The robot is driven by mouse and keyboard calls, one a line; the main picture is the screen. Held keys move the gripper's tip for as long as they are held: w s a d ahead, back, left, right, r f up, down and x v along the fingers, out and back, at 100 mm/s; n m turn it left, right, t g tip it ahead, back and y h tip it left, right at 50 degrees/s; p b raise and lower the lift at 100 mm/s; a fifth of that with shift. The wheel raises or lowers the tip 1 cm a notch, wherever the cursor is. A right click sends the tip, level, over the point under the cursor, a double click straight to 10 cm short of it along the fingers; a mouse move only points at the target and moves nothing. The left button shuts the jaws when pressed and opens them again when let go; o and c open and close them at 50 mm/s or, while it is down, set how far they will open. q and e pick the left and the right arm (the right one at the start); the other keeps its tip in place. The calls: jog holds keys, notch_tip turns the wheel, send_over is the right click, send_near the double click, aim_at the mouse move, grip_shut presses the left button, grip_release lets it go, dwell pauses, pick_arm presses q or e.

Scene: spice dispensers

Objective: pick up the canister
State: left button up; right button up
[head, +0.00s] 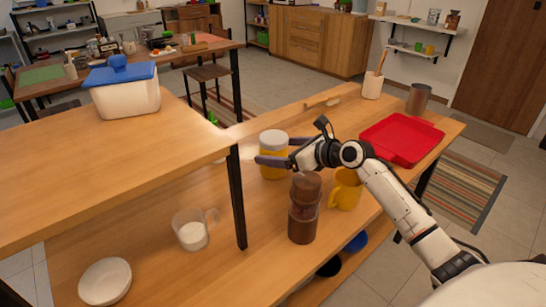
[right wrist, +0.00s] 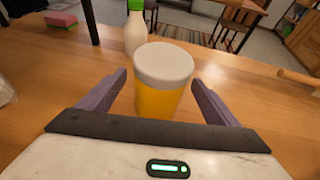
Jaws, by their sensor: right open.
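The canister (head: 273,155) has a yellow body and a white lid and stands upright on the wooden table. In the right wrist view the canister (right wrist: 162,80) stands straight ahead, between the lines of the two fingers. My right gripper (head: 274,152) is open, with its fingers reaching toward the canister from the right. My left gripper is not in view.
A brown grinder (head: 303,208) and a yellow mug (head: 346,188) stand close by in front. A black shelf post (head: 237,198) is left of the canister. A white bottle with a green cap (right wrist: 136,28) stands behind it. A red tray (head: 402,138) lies to the right.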

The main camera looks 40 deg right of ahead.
jog(key=shift+x, duration=1.1)
jog(key=c, duration=1.2)
